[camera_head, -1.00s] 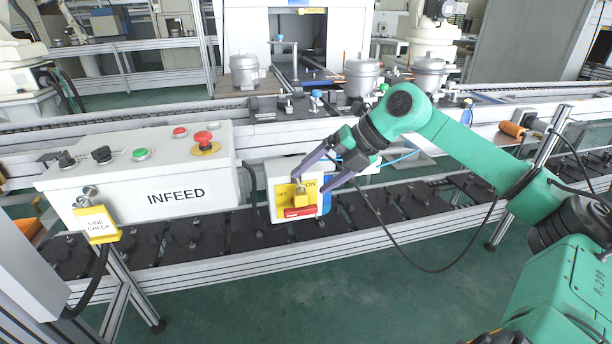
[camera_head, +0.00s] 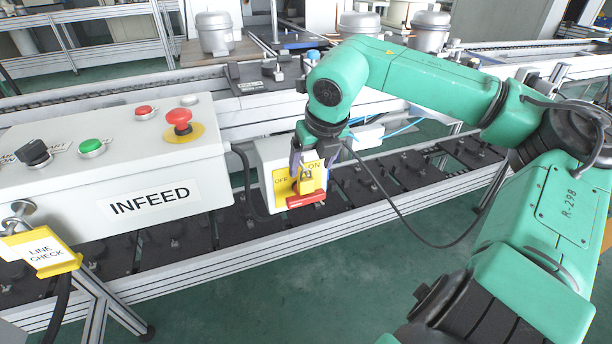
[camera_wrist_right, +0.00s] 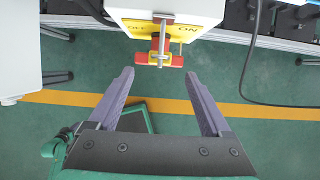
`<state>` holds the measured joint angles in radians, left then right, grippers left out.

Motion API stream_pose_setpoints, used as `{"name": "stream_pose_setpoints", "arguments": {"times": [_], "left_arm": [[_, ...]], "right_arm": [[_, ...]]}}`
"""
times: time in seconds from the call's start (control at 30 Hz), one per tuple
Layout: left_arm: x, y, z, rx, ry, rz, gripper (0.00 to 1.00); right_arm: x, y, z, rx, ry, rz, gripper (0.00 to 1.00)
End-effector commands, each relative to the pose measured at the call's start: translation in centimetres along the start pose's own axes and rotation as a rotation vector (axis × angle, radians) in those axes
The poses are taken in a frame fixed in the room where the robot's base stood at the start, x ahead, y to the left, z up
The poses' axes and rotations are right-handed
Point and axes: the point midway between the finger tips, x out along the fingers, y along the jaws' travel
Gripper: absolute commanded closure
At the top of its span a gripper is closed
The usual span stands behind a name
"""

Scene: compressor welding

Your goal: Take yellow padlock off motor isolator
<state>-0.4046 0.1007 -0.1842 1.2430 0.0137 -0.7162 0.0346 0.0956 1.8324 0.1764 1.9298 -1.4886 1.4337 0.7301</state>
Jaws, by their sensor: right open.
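The yellow padlock (camera_head: 306,184) hangs at the red handle (camera_head: 306,200) on the front of the white motor isolator (camera_head: 266,160), over a yellow OFF/ON plate (camera_head: 281,190). My right gripper (camera_head: 311,168) points down at the isolator, its purple fingers overlapping the plate on either side of the padlock's upper part. In the right wrist view, the open gripper (camera_wrist_right: 159,74) is empty. My left gripper is not in view.
The INFEED control box (camera_head: 120,175) with buttons and a red emergency stop (camera_head: 180,120) stands left of the isolator. A yellow LINE CHECK tag (camera_head: 42,252) hangs at its left end. The conveyor rail lies behind; a black cable loops right of the isolator.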

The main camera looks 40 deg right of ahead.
Motion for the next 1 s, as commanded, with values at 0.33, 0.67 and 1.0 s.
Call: {"name": "stream_pose_setpoints", "arguments": {"times": [0.33,0.67,1.0], "left_arm": [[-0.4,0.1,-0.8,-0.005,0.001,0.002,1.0],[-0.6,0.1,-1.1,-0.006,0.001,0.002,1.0],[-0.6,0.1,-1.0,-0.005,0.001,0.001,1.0]], "right_arm": [[7.1,0.0,-0.1,0.0,0.002,-0.001,0.18],[7.6,0.0,0.0,0.0,-0.001,0.001,0.21],[7.6,0.0,0.0,0.0,-0.001,0.001,0.91]]}}
